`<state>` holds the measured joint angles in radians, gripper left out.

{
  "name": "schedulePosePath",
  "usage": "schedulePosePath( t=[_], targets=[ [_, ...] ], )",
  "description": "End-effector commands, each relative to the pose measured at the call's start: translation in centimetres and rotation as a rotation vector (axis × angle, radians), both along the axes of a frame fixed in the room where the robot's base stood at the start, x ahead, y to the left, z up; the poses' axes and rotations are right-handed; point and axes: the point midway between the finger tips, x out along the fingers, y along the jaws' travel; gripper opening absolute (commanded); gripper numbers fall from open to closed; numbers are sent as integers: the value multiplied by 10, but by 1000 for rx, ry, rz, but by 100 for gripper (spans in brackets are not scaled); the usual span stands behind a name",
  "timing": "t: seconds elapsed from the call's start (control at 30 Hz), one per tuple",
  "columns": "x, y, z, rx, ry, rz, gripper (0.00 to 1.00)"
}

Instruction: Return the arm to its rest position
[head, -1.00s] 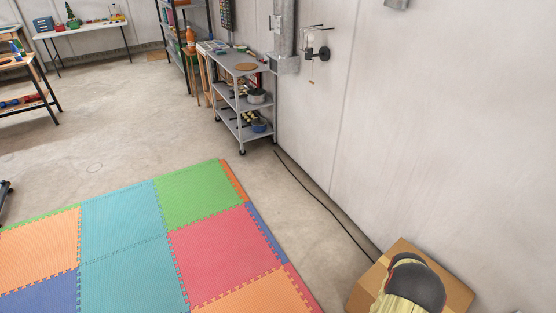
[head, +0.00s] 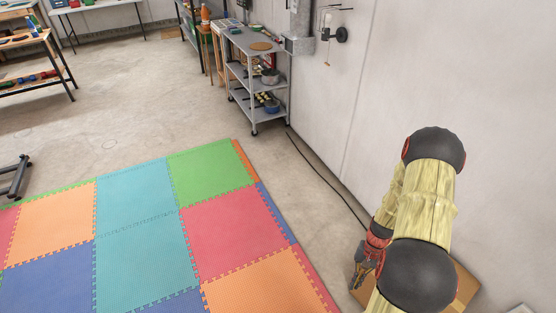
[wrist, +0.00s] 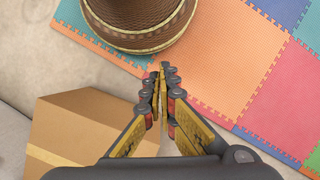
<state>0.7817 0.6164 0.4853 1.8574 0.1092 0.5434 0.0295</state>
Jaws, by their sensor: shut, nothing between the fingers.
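My arm (head: 425,200) is raised and bent at the lower right of the head view, with pale yellow links and dark joint caps. My gripper (head: 360,283) hangs from it, in front of the cardboard box. In the wrist view my gripper (wrist: 161,72) has its fingers together, with nothing between them. The fingertips point toward the floor mat's edge and a round brown woven object at the top of the picture. Part of the arm's lower end is cut off by the frame.
A cardboard box (head: 462,292) stands by the wall below my arm; it also shows in the wrist view (wrist: 95,130). The woven object (wrist: 130,22) is by the colourful foam mat (head: 140,235). A grey shelf cart (head: 262,85) stands along the wall. A black cable (head: 325,178) crosses bare floor.

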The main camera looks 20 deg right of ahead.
Motion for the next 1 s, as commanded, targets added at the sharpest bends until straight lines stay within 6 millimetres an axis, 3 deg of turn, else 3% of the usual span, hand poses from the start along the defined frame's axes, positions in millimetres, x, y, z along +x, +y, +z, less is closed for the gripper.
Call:
schedulePosePath(
  t=[0.03, 0.1, 0.33, 0.5, 0.7, 1.0],
  targets=[
    [10, 4, 31, -9, -13, 39, 0],
    [18, 13, 67, -16, -25, 87, 0],
    [32, 50, 176, -56, -76, 241, 0],
    [32, 84, 246, -98, -128, 351, 0],
    [23, 124, 317, -162, -213, 476, 0],
    [5, 179, 403, -286, -418, 648, 0]
  ],
)
